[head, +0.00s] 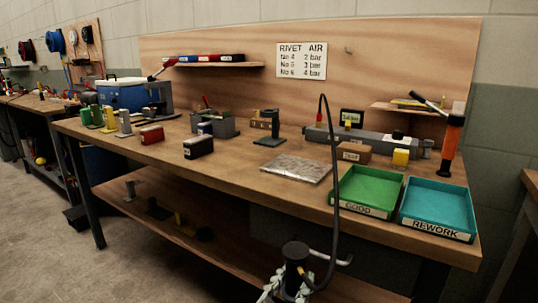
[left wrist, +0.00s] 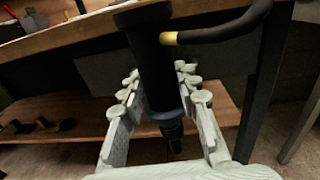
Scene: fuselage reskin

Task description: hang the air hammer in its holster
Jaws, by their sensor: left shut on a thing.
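The air hammer (head: 295,255) is a dark cylinder with a hose fitting, low at the front of the bench in the head view. My left gripper (head: 284,285) is shut around it. In the left wrist view the pale fingers (left wrist: 158,78) lie on both sides of the hammer's black body (left wrist: 152,52), with its narrow end pointing down. A black hose with a brass-coloured fitting (left wrist: 168,38) leaves it to the right. I cannot tell for sure which thing is the holster; an orange and black upright tube (head: 451,147) stands at the bench's right end. My right gripper is out of view.
The wooden bench (head: 235,168) has its front edge behind the hammer. A green tray (head: 366,190) and a teal tray (head: 437,208) sit near that edge. A metal sheet (head: 297,168) lies left of them. The hose (head: 335,150) arches over the bench. A lower shelf (head: 165,215) runs underneath.

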